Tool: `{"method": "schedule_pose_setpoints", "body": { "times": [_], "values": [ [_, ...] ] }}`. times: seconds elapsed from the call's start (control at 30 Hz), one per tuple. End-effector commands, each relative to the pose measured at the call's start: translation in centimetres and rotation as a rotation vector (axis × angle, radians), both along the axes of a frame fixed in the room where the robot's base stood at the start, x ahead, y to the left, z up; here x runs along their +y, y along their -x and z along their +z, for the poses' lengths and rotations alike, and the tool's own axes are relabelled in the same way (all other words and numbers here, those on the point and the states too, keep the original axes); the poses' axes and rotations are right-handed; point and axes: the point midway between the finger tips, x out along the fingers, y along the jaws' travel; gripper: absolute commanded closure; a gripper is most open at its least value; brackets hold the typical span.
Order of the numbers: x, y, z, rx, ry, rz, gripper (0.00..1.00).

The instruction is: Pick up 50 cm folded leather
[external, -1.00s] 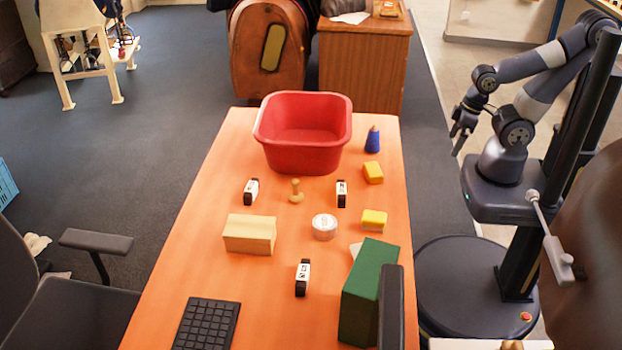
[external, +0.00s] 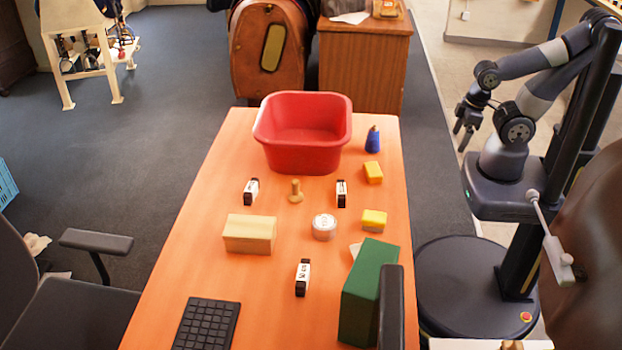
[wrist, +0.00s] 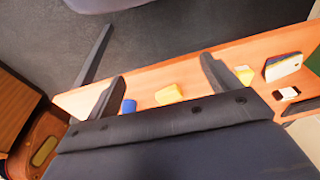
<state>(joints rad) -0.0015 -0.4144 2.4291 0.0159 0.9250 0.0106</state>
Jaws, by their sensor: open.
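Three small dark bands with white printed labels stand on the orange table and look like folded leather pieces: one at left (external: 251,191), one at right (external: 342,193) and one nearer the front (external: 303,277). The lettering is too small to tell which is 50 cm. My gripper (external: 462,139) is open and empty, off the right side of the table and well apart from the pieces. In the wrist view its two fingers (wrist: 163,70) are spread, and a white and black item (wrist: 287,93) shows at right, perhaps one of the pieces.
The table (external: 185,265) holds a red tub (external: 303,158), a blue cone (external: 373,141), two yellow blocks (external: 373,172) (external: 374,220), a wooden peg (external: 296,192), a round tin (external: 324,227), a beige block (external: 249,234), a tall green box (external: 368,295) and a keyboard (external: 207,323).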

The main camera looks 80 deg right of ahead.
Motion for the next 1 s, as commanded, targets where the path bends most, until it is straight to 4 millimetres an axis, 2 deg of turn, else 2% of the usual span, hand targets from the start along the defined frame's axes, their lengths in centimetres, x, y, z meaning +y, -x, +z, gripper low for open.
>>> {"method": "schedule_pose_setpoints", "body": {
  "times": [0.07, 0.37, 0.67, 0.77, 0.83, 1.0],
  "values": [
    [0.0, 0.2, -0.2, 0.007, 0.003, 0.005, 0.23],
    [0.0, 0.2, -0.2, 0.006, 0.003, 0.005, 0.47],
    [0.2, -0.1, -0.3, 0.011, -0.009, -0.007, 0.48],
    [1.0, -1.7, 0.0, 0.018, -0.053, -0.055, 0.48],
    [2.0, -3.5, 0.3, 0.030, -0.106, -0.114, 0.48],
    [5.5, -9.4, 0.9, 0.083, -0.271, -0.294, 0.48]
  ]
}}
